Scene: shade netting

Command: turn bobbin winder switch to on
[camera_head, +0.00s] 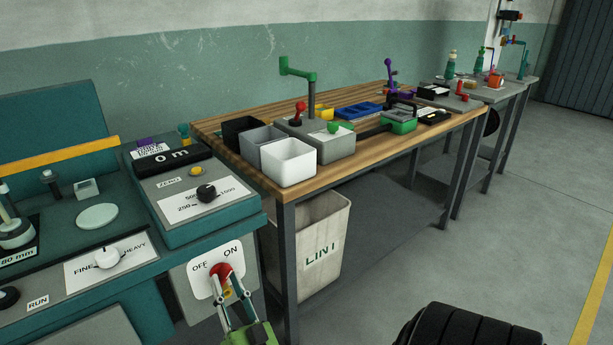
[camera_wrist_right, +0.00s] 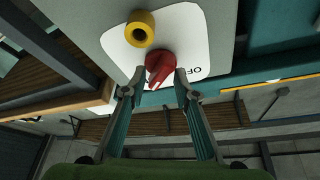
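The switch is a red knob (camera_head: 221,271) on a white plate (camera_head: 205,281) marked OFF at left and ON at right, on the grey side panel of the teal machine. My right gripper (camera_head: 226,274) reaches up to it from below. In the right wrist view the red knob (camera_wrist_right: 159,66) lies between the two fingertips (camera_wrist_right: 160,77), with small gaps seeming to show on both sides. The fingers partly cover the plate, and I cannot tell exactly which mark the knob points to. My left gripper is not in view.
A yellow round piece (camera_wrist_right: 140,29) sits on the plate close to the knob. A wooden workbench (camera_head: 365,152) with bins stands right of the machine, with a beige LINT bin (camera_head: 322,240) under it. A FINE/HEAVY dial (camera_head: 107,258) is at left.

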